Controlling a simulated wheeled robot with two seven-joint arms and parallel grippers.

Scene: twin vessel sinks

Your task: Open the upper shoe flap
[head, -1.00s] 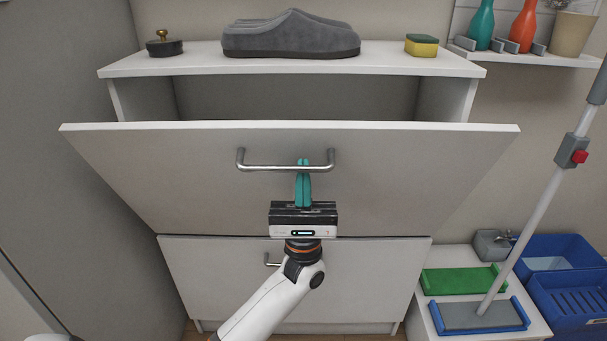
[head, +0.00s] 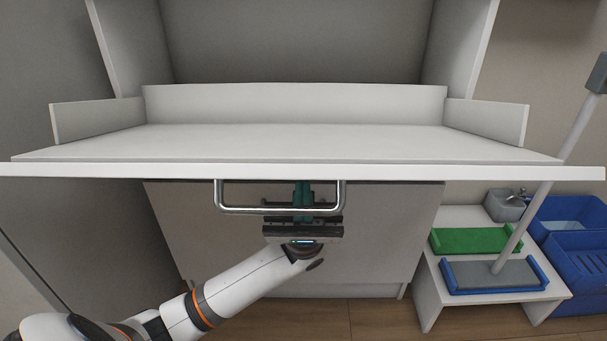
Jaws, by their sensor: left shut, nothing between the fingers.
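The upper shoe flap (head: 300,142) is tipped far out toward me, nearly level, with its white inner face and low side walls showing. Its top edge runs across the picture. Its metal bar handle (head: 240,209) hangs below that edge. My left gripper (head: 303,192) comes up from below. Its teal fingers are shut with nothing between them and overlap the handle bar at its middle. Whether they touch the bar is not clear. My right gripper is out of view.
The closed lower flap (head: 385,245) is beneath. At right, a white bench (head: 428,290) holds a green pad (head: 470,240) and a blue-edged grey mop head (head: 490,275), its pole rising rightward. Blue crates (head: 585,260) stand beside it. Wooden floor shows in front.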

